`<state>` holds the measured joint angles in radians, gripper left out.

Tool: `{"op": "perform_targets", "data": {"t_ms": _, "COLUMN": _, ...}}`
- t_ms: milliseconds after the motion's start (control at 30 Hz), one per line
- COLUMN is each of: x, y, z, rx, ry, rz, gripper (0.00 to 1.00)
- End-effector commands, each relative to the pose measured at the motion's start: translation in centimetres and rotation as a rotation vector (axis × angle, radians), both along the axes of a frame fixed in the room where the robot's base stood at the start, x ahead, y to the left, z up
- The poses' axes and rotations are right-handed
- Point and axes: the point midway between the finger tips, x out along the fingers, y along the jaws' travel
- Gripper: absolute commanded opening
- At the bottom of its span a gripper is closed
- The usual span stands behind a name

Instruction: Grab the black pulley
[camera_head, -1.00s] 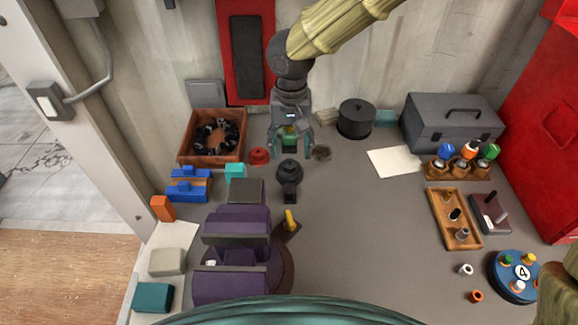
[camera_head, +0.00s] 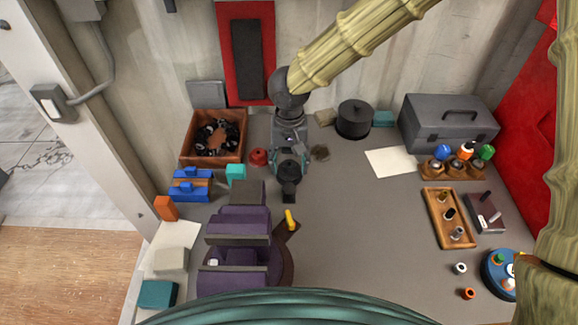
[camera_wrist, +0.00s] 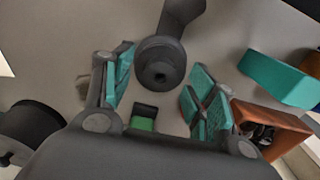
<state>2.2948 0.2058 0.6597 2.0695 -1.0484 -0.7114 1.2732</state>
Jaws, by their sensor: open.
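The black pulley (camera_head: 288,169) is a dark round piece near the middle of the bench, partly covered by my gripper (camera_head: 289,160) in the head view. A dark block-like part shows on its near side. In the wrist view the round pulley (camera_wrist: 160,64) with a small centre hole lies ahead of my gripper (camera_wrist: 162,85), between the lines of the two teal-padded fingers. The fingers are spread apart and hold nothing. I cannot tell whether a finger touches the pulley.
A purple vise (camera_head: 239,225) stands close on the near left, with a yellow-handled tool (camera_head: 290,219) beside it. A red knob (camera_head: 258,156) and a brown crate (camera_head: 184,149) are left of the gripper. A black pot (camera_head: 354,120) is behind right.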

Motion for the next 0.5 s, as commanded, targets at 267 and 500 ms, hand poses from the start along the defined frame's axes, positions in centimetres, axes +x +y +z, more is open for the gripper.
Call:
{"op": "perform_targets", "data": {"t_ms": 267, "x": -0.01, "y": 0.0, "z": -0.21, "rx": 0.0, "ry": 0.0, "rz": 0.0, "gripper": 0.57}}
{"op": "perform_targets", "data": {"t_ms": 500, "x": -0.01, "y": -0.01, "z": -0.2, "rx": 0.0, "ry": 0.0, "rz": 0.0, "gripper": 0.15}}
